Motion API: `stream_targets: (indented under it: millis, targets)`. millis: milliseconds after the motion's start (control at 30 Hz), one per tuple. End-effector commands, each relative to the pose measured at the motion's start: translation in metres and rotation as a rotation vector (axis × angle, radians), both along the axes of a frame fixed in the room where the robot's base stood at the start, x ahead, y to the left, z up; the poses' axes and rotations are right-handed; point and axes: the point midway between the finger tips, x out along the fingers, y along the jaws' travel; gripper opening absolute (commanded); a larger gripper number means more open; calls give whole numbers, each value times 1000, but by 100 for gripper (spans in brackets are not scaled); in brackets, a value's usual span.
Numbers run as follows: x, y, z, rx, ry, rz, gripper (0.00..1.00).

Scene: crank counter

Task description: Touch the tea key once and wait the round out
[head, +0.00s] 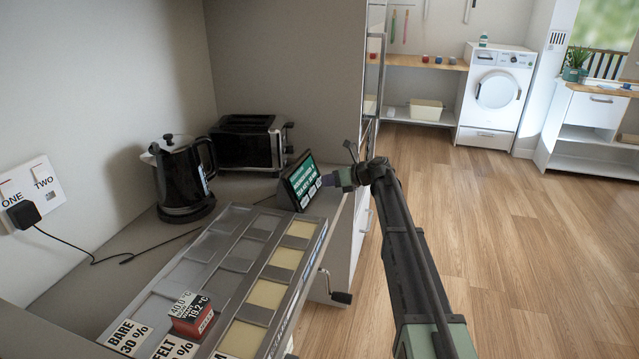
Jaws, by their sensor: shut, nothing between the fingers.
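A small dark tablet-like panel (299,182) with a lit green screen stands tilted on the counter, in front of the toaster. Its screen has white text and a row of light keys along its lower edge. The lettering is too small to tell which key is tea. My gripper (329,181) is shut and empty, at the right edge of the panel close to its lower keys. I cannot tell whether it touches the screen. The right end of the key row is partly hidden by my gripper.
A black kettle (183,178) and a black toaster (249,142) stand behind. A long metal tray (262,235) with pale compartments fills the front, with a red box (193,314) on it and a crank (336,288) at its side. A plug (22,214) trails a cord. Open floor lies right.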

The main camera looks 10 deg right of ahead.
Motion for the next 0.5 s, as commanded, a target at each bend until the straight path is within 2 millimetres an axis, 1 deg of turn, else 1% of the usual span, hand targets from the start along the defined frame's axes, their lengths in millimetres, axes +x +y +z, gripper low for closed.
stream_targets:
  millis: [500]
  targets:
    - [3, 7, -3, 1, 0, 1, 0]
